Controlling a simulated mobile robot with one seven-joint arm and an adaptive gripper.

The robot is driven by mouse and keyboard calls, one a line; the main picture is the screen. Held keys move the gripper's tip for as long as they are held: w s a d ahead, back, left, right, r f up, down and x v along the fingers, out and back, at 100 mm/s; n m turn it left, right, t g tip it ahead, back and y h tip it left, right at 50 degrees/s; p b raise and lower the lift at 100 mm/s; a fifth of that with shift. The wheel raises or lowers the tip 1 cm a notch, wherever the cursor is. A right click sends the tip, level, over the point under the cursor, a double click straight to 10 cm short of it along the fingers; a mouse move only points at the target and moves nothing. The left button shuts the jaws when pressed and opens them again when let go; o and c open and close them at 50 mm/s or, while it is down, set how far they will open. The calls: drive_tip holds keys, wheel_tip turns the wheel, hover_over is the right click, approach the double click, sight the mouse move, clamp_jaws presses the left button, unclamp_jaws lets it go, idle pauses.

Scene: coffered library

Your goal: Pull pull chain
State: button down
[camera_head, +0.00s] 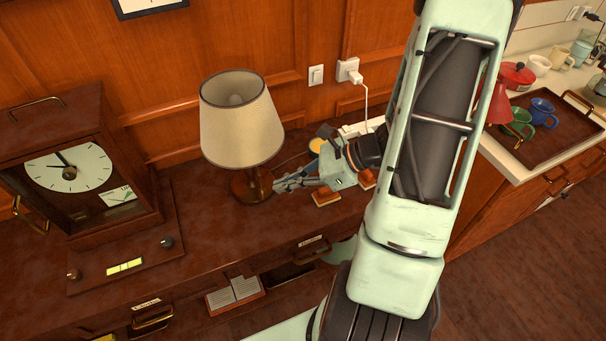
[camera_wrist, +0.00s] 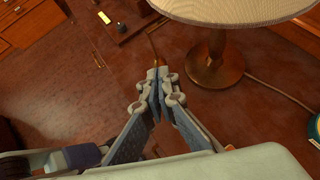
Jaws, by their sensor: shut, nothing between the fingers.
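The table lamp has a cream shade (camera_head: 240,128) and a brown round base (camera_head: 248,190) in the head view. In the wrist view its shade (camera_wrist: 235,10) is at the top and its metallic base (camera_wrist: 214,68) right of centre. A thin pull chain (camera_wrist: 153,46) seems to hang in the wrist view, its lower end just beyond my fingertips. I cannot make out the chain in the head view. My gripper (camera_head: 279,185) is beside the lamp's stem, below the shade. In the wrist view my gripper (camera_wrist: 158,80) has its fingertips together, with nothing visible between them.
A wooden clock cabinet (camera_head: 75,170) stands left of the lamp. A wall socket (camera_head: 348,70) with a white plug is behind. A tray (camera_head: 562,138) with mugs (camera_head: 543,112) is at the far right.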

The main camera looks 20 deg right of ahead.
drive_tip(key=shift+x, duration=1.2)
drive_tip(key=shift+f, duration=0.1)
wheel_tip(320, 180, down, 3)
drive_tip(key=b, duration=0.2)
drive_tip(key=shift+b, duration=0.4)
drive_tip(key=shift+d, duration=0.1)
drive_tip(key=p+v, duration=0.1)
drive_tip(key=v, duration=1.3)
